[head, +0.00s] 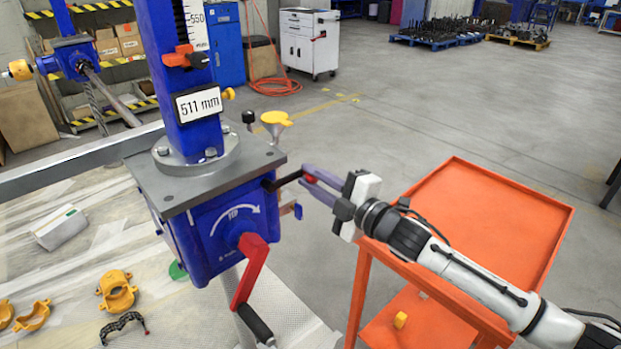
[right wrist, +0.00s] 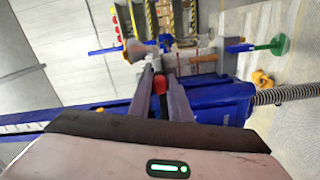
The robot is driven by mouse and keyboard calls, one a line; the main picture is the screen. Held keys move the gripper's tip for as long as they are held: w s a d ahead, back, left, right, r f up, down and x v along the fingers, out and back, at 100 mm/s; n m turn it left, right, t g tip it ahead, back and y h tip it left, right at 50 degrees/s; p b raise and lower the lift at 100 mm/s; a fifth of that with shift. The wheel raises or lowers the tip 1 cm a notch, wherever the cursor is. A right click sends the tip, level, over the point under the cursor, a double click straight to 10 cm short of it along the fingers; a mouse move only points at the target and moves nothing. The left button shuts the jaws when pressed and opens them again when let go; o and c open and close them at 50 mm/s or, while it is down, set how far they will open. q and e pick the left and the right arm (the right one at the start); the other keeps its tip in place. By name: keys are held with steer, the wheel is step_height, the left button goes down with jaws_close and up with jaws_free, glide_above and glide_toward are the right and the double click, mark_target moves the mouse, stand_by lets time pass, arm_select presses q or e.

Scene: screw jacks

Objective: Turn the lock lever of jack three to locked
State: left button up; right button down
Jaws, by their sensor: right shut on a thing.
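A blue screw jack (head: 197,225) stands in the head view, with a grey top plate, a "511 mm" display (head: 198,103) and a red crank (head: 252,265) with a black grip hanging down. I cannot read a jack number on it. A black lock lever (head: 285,181) with a red knob sticks out from its right side, just below the plate. My right gripper (head: 309,181) is shut on the lever's red end. In the right wrist view the red knob (right wrist: 160,84) sits between the two grey fingers. My left gripper is not in view.
An orange cart (head: 480,215) stands right of the jack, below my right arm. A yellow funnel-shaped part (head: 275,121) is behind the plate. Yellow clamps (head: 117,291) and a white box (head: 60,228) lie at left. Another blue jack (head: 75,60) stands behind left.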

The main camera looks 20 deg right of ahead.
steer(key=shift+w+r, duration=0.1)
steer(key=shift+r, duration=0.45)
steer(key=c, duration=1.7)
jaws_free()
steer(key=shift+o, duration=0.2)
steer(key=shift+f, duration=0.2)
steer(key=shift+s+f, duration=0.15)
steer(key=shift+s, duration=0.05)
steer(key=b+v, duration=0.1)
steer(key=v, duration=0.9)
